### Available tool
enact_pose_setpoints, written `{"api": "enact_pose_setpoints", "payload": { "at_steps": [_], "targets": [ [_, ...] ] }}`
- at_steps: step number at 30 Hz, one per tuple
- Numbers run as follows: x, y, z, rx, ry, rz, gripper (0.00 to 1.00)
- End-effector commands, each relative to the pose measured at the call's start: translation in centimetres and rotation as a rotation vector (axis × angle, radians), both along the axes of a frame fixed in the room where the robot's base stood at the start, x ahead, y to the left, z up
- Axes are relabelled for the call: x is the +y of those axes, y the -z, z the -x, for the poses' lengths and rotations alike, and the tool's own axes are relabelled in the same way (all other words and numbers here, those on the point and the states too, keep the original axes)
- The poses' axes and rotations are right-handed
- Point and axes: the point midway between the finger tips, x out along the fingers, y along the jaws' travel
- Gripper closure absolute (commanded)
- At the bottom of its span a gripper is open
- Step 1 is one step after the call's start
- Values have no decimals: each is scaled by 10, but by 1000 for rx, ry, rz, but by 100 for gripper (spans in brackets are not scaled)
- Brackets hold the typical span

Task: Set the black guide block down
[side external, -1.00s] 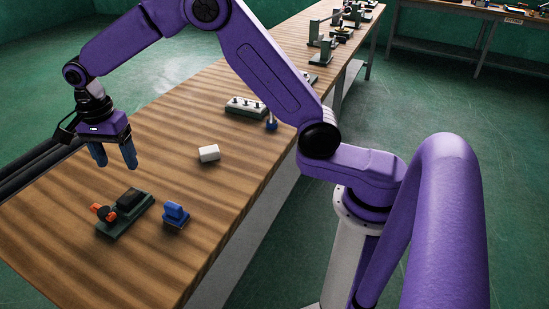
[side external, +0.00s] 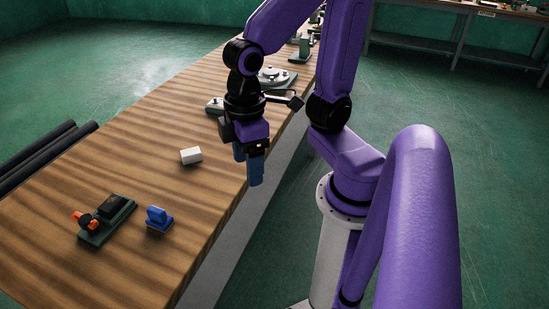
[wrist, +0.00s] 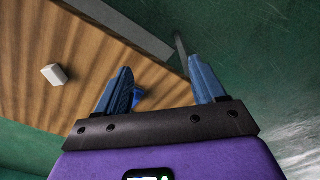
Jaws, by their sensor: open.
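A black block (side external: 112,206), which looks like the guide block, rests on a dark green base (side external: 96,234) at the near end of the wooden table in the side view. An orange and black knob (side external: 86,221) sits at the base's left end. My gripper (side external: 248,167) is well to the right of and behind the block, near the table's right edge. Its blue fingers point down, apart and empty. In the wrist view my gripper (wrist: 160,68) also shows spread fingers. The black block is not visible there.
A blue block-shaped part (side external: 158,218) stands right of the green base. A white block (side external: 190,155) lies farther back. A round grey device (side external: 272,77) stands behind my gripper. In the wrist view, something blue (wrist: 138,98) shows beside the left finger. The table (side external: 120,265) in front is clear.

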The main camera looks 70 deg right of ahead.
Motion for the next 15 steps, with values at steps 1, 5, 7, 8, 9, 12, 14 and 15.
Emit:
{"api": "enact_pose_setpoints", "payload": {
  "at_steps": [1,5,7,8,9,12,14,15],
  "targets": [
    [-9,2,13,-3,-75,-2,31],
    [-24,7,34,-6,-225,0,31],
    [-29,8,40,-7,-271,-1,31],
    [-30,9,41,-7,-284,0,31],
    [-31,9,43,-7,-296,0,31],
    [-32,10,44,-7,-306,1,31],
    [-32,10,44,-7,-306,1,31],
    [-31,10,44,-7,-305,1,31]
  ]
}}
